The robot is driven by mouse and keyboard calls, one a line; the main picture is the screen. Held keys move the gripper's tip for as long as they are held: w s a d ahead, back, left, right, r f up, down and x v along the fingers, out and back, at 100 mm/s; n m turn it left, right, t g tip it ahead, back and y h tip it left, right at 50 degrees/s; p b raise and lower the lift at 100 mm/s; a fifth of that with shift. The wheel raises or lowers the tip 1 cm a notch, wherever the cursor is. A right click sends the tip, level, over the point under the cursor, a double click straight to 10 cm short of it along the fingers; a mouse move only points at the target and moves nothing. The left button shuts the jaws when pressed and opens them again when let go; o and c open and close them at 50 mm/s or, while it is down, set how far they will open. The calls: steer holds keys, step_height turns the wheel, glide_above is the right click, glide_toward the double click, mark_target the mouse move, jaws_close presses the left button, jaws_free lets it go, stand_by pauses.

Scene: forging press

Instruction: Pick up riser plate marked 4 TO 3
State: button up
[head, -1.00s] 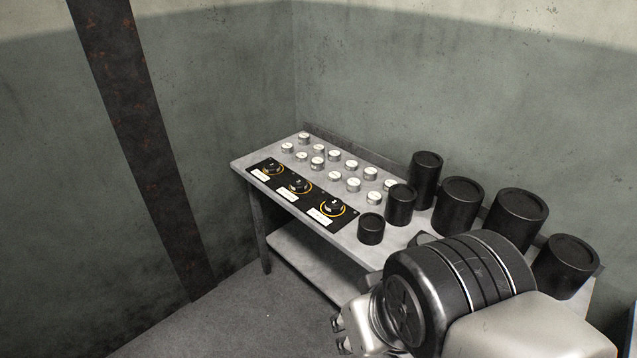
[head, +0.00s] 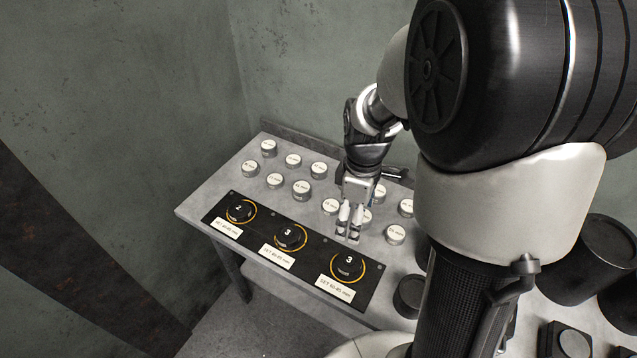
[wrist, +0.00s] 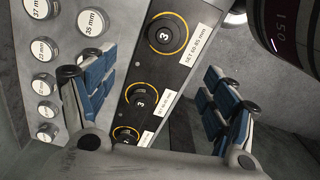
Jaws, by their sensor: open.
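I cannot make out a plate marked 4 TO 3 in either view. The black panel (head: 312,258) at the table's front carries three round black pieces ringed in yellow: one marked 2 (head: 240,211) and two marked 3 (head: 291,236) (head: 349,266). Each has a white "SET … mm" label beside it. My gripper (head: 349,227) points down near the panel's back edge, beside the rightmost black piece. In the wrist view my gripper (wrist: 146,84) shows its blue-padded fingers spread wide, with nothing held; the panel (wrist: 140,72) runs between them.
Several silver discs (head: 302,190) with mm labels stand on the grey table (head: 213,193) behind the panel, some close around my fingers. Black cylinders (head: 598,255) and small black blocks (head: 577,343) are at the right. My arm hides the table's right part.

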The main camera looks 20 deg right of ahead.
steer(key=b, duration=0.4)
glide_above(350, 260)
steer(key=f, duration=1.2)
steer(key=shift+w+f, duration=0.15)
steer(key=shift+w, duration=0.2)
steer(key=f+b, duration=0.1)
steer(key=f, duration=0.2)
steer(key=f+b, duration=0.1)
steer(key=f, duration=0.1)
steer(key=shift+s+f+b, duration=0.15)
steer(key=shift+s+b, duration=0.15)
steer(key=shift+b, duration=0.05)
steer(key=shift+c, duration=0.6)
steer(key=c, duration=1.4)
